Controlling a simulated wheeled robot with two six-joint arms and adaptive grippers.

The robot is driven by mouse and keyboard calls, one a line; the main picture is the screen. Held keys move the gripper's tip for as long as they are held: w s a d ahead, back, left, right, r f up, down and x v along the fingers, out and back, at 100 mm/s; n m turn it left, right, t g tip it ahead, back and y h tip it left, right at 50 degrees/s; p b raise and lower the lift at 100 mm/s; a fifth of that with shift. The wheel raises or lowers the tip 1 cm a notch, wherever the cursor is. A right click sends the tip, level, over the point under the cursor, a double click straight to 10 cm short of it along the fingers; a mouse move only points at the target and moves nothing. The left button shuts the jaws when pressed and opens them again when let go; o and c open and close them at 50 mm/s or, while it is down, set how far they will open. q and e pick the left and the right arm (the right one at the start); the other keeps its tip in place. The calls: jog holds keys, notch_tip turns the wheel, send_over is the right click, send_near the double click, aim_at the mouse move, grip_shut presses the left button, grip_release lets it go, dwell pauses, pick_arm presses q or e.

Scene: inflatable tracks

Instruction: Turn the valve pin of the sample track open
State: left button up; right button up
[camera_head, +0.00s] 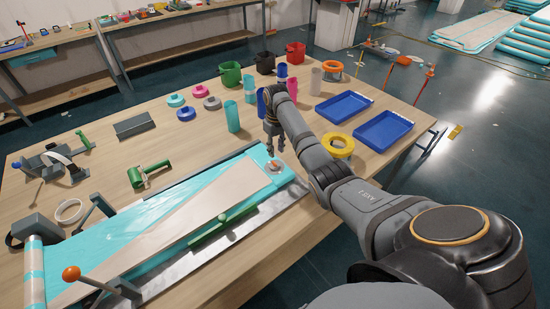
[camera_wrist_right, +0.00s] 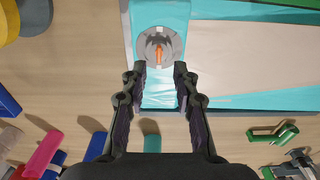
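The sample track (camera_head: 175,225) is a turquoise inflatable strip with a beige top, lying along the front of the workbench. Its round grey valve (camera_head: 275,167) sits at its far right end. In the right wrist view the valve disc (camera_wrist_right: 143,53) carries a small orange pin (camera_wrist_right: 158,53) at its centre. The pin points roughly up and down in that picture. My right gripper (camera_wrist_right: 160,70) is open, its two fingertips just below the valve and spread to either side of the pin. In the head view the right gripper (camera_head: 275,150) hangs over the track's end. My left gripper is out of view.
Cups, rings and two blue trays (camera_head: 383,132) fill the bench's far and right parts. A yellow ring (camera_head: 338,146) lies right of my right gripper.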

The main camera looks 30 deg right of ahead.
aim_at(274, 163)
jog(key=f, duration=0.2)
jog(key=w+f, duration=0.1)
jog(key=f, duration=0.1)
jog(key=w+f, duration=0.1)
jog(key=f, duration=0.1)
jog(key=shift+f, duration=0.2)
jog(key=shift+s+f, duration=0.2)
jog(key=shift+f, duration=0.15)
jog(key=shift+s, duration=0.35)
jog(key=shift+w+f, duration=0.2)
jog(key=shift+w, duration=0.05)
jog(key=shift+c, duration=1)
grip_shut()
